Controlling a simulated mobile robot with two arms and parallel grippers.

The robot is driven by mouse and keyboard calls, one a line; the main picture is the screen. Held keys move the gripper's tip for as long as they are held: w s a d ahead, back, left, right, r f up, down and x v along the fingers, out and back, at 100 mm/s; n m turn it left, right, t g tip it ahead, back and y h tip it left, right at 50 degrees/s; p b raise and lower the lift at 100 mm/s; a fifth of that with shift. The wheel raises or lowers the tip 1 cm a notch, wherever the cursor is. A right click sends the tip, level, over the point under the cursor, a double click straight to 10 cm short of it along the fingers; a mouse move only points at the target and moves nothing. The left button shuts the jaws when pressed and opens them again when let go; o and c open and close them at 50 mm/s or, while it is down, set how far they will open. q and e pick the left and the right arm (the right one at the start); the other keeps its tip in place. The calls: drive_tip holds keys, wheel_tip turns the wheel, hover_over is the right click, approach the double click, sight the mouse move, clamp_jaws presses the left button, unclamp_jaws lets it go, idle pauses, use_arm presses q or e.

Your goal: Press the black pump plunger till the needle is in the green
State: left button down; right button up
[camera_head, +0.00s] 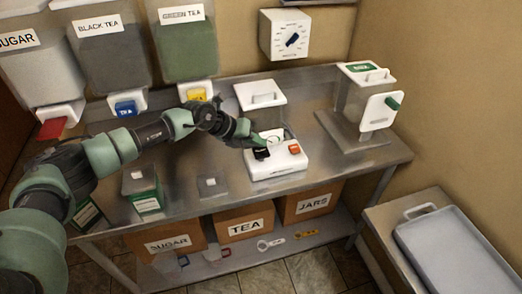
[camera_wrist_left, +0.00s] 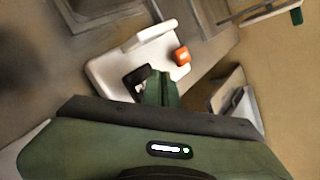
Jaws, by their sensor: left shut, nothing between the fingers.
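The white pump unit (camera_head: 275,165) stands on the steel bench, with a black plunger (camera_head: 261,154) on its left and an orange block (camera_head: 294,149) on its right. In the left wrist view the white unit (camera_wrist_left: 110,69), the black plunger (camera_wrist_left: 134,76) and the orange block (camera_wrist_left: 182,56) also show. My left gripper (camera_head: 259,143) is shut and empty, its tips right at the plunger; I cannot tell if they touch it. In the left wrist view the closed green fingers (camera_wrist_left: 160,84) partly cover the plunger. No needle or green zone can be read. My right gripper is out of view.
A clear, white-lidded container (camera_head: 262,95) stands behind the unit, and a clear box with a green label (camera_head: 364,95) stands to the right. Dispensers, including black tea (camera_head: 105,60), hang at the left. A dial box (camera_head: 287,36) is on the wall. The bench's front right is clear.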

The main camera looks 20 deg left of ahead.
sight(259, 152)
use_arm(q)
drive_tip(key=shift+f, duration=0.15)
drive_tip(key=shift+f, duration=0.3)
drive_tip(key=shift+s+f+b, duration=0.15)
drive_tip(key=shift+f+b, duration=1.05)
drive_tip(key=shift+f, duration=0.55)
idle(1.5)
drive_tip(key=shift+r, duration=0.15)
drive_tip(key=shift+r+p, duration=1.75)
drive_tip(key=shift+r, duration=0.25)
drive_tip(key=shift+w+r, duration=0.1)
drive_tip(key=shift+w, duration=0.1)
drive_tip(key=shift+r+p, duration=0.3)
drive_tip(key=shift+p, duration=0.05)
wheel_tip(259, 152, up, 4)
drive_tip(key=p, duration=0.3)
drive_tip(key=shift+r+p, duration=0.2)
drive_tip(key=shift+p, duration=0.15)
